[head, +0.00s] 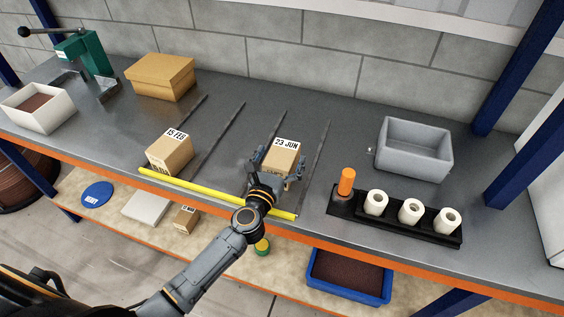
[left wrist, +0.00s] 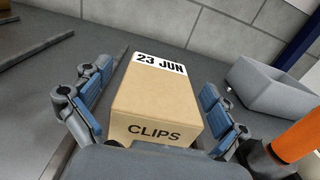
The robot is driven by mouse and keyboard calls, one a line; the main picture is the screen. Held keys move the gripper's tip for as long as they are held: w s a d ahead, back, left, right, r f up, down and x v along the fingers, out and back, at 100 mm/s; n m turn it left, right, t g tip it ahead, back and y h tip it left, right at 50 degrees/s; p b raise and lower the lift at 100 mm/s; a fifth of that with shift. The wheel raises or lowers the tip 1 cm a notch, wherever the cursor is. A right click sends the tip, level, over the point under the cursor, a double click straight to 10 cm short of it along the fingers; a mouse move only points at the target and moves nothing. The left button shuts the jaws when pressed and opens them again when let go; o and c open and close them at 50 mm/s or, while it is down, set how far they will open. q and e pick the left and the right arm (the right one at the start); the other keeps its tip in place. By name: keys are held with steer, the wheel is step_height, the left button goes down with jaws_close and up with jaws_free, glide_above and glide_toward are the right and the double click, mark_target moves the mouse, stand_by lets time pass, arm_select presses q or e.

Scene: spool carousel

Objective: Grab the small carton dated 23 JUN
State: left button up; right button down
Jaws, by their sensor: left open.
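The small carton dated 23 JUN (head: 282,158) stands on the grey bench between two dark rails, near the yellow strip. In the left wrist view this carton (left wrist: 158,100) shows its white date label on top and the word CLIPS on its near side. My left gripper (head: 277,170) is around it, with one blue-padded finger on each side. In the left wrist view the left gripper (left wrist: 150,113) is open, with a gap visible between the left finger and the carton. Another small carton, dated 15 FEB (head: 170,153), stands to the left. My right gripper is not in view.
A yellow strip (head: 215,193) runs along the bench front. A grey bin (head: 415,150) and a black holder (head: 395,219) with white spools and an orange cylinder (head: 346,182) stand to the right. A larger brown box (head: 160,77) and a white tray (head: 38,107) are at the left.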

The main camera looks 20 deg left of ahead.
arm_select(q)
steer(key=shift+w, duration=0.4)
steer(key=shift+s, duration=0.1)
steer(key=shift+c, duration=0.4)
steer(key=c, duration=1.6)
